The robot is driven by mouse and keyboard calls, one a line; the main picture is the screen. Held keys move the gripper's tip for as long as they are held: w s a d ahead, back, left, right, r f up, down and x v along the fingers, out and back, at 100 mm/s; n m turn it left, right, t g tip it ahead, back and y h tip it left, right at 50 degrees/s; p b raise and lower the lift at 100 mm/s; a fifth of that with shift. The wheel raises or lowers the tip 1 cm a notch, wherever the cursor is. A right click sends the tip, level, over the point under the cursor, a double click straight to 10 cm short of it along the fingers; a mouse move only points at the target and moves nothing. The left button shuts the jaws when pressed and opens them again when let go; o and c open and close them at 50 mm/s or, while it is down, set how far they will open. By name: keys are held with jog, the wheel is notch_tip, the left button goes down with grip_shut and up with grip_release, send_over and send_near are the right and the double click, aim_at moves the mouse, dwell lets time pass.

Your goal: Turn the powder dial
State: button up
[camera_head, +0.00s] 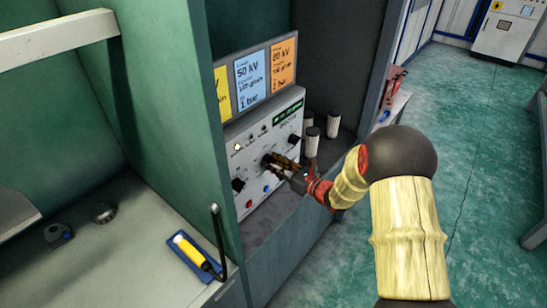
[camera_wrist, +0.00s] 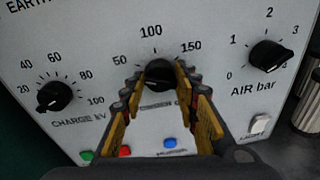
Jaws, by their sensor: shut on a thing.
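The middle dial (camera_wrist: 160,73) is a black knob on a pale control panel (camera_head: 270,140), with a scale marked 50, 100 and 150 around it. The label under it is partly hidden by my fingers, so I cannot read it fully. My gripper (camera_wrist: 158,80) has its yellow-padded fingers on both sides of this knob and is shut on it. In the head view my gripper (camera_head: 275,161) reaches the panel from the right and covers most of the knob. The knob's exact setting is hard to read.
The CHARGE kV dial (camera_wrist: 54,97) is left of my fingers, the AIR bar dial (camera_wrist: 270,55) right. Green, red and blue buttons (camera_wrist: 170,143) sit below. A yellow-handled tool (camera_head: 190,249) lies on the left bench.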

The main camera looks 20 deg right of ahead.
jog(key=m+p, duration=0.5)
jog(key=p, duration=0.1)
jog(key=shift+r+m+g+y, duration=0.2)
jog(key=shift+m+g+y, duration=0.2)
jog(key=m+p, duration=0.2)
jog(key=m, duration=0.1)
jog(key=m+p, duration=0.2)
jog(key=p, duration=0.1)
jog(key=shift+m+g+y, duration=0.3)
jog(key=shift+m+y, duration=0.1)
jog(key=m+p, duration=0.4)
jog(key=m, duration=0.1)
jog(key=shift+w+d+m+y, duration=0.1)
jog(key=shift+d+m+y, duration=0.05)
jog(key=shift+m+y, duration=0.25)
jog(key=m+p, duration=0.1)
jog(key=m, duration=0.2)
jog(key=m+p, duration=0.1)
jog(key=m, duration=0.1)
jog(key=shift+f+m+y, duration=0.2)
jog(key=shift+m+y, duration=0.1)
jog(key=shift+m, duration=0.1)
jog(key=o, duration=1.1)
jog(key=shift+w, duration=0.1)
jog(key=shift+o, duration=0.3)
